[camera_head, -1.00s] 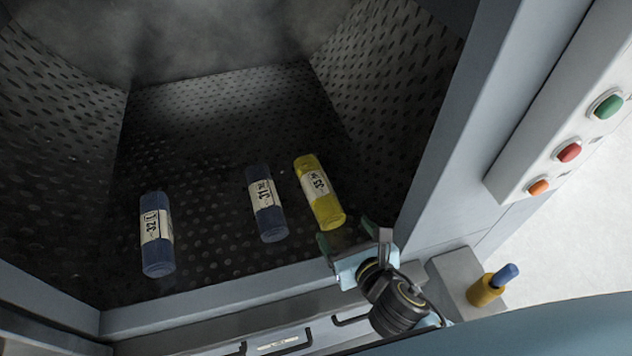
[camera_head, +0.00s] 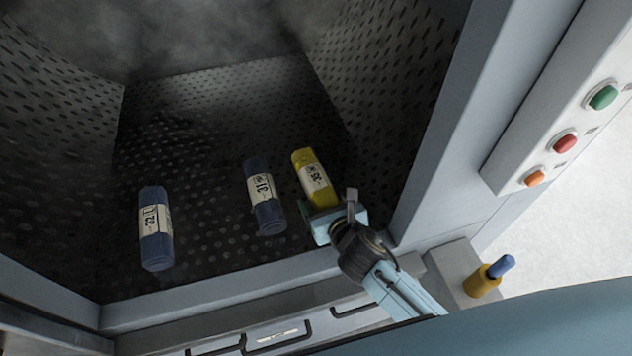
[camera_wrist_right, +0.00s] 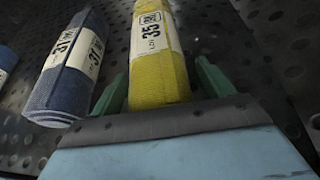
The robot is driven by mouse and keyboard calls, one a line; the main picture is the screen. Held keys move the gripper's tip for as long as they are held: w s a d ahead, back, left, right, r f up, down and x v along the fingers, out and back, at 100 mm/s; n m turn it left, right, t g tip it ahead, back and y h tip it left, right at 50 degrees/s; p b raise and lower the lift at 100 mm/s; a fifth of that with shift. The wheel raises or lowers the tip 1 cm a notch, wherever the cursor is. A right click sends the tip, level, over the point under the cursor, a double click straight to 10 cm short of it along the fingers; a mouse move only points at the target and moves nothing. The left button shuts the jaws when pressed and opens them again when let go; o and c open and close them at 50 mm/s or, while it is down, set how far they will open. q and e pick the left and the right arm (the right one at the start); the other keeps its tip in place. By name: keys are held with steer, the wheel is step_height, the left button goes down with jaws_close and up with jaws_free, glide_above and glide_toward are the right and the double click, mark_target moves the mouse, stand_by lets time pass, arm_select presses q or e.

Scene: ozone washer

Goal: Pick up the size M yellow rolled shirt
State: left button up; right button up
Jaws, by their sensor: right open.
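The yellow rolled shirt (camera_head: 314,178) lies on the perforated floor inside the washer, with a white label band that reads 35. In the right wrist view the yellow roll (camera_wrist_right: 158,72) runs between the two green fingers of my right gripper (camera_wrist_right: 160,85). My right gripper (camera_head: 326,210) is open around the near end of the roll, one finger on each side. In the head view the gripper hides that near end. My left gripper is not in view.
A blue roll (camera_head: 264,197) marked 31 lies just left of the yellow one; it also shows in the right wrist view (camera_wrist_right: 66,82). Another blue roll (camera_head: 155,229) lies farther left. The washer's front sill (camera_head: 220,292) and right post (camera_head: 440,150) border the opening.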

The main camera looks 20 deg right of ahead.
steer(key=c, duration=1.2)
